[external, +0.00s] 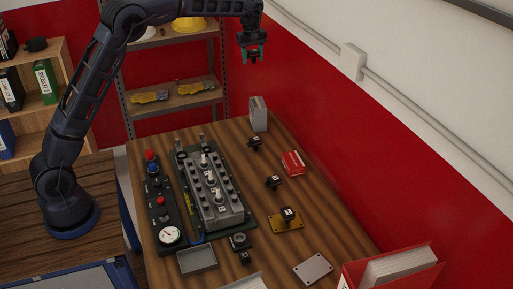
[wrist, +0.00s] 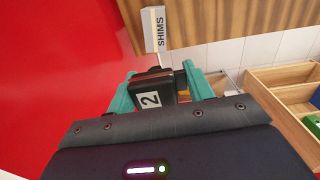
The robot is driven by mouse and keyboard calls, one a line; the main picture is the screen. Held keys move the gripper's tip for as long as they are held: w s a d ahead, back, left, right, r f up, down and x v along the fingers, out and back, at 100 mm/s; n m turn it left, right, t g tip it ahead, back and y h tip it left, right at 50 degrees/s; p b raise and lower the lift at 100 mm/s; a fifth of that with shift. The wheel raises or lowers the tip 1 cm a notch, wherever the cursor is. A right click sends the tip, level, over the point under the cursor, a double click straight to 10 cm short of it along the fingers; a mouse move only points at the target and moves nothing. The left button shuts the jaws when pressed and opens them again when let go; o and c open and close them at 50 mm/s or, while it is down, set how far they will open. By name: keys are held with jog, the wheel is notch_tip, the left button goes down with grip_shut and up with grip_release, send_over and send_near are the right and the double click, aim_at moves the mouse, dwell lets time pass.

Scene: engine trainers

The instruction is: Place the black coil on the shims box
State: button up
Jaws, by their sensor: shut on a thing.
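My gripper (external: 252,50) is raised in the air beyond the far end of the table, and its teal fingers (wrist: 160,88) are shut on a black coil (wrist: 153,92) with a white "2" label. The coil is small and partly hidden in the external view. The shims box (wrist: 155,30), grey with "SHIMS" on its side, stands near the table edge in the wrist view. In the external view a grey upright box (external: 258,114), apparently the same one, stands at the far right end of the table, below my gripper. The coil is apart from it.
The wooden table (external: 335,245) holds an engine block (external: 212,190), a gauge panel (external: 160,200), a small red box (external: 292,163) and several other black coils, one on a yellow plate (external: 276,223). A red and white wall runs along the right. A metal shelf (external: 180,103) stands behind.

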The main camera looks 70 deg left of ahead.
aim_at(259, 102)
jog(key=shift+w+d+r, duration=0.3)
jog(key=shift+w+r, duration=0.4)
jog(key=shift+w, duration=0.25)
jog(key=shift+w+d, duration=0.1)
notch_tip(259, 102, down, 20)
jog(key=shift+r, duration=0.15)
jog(key=shift+c, duration=0.2)
jog(key=o, duration=1.1)
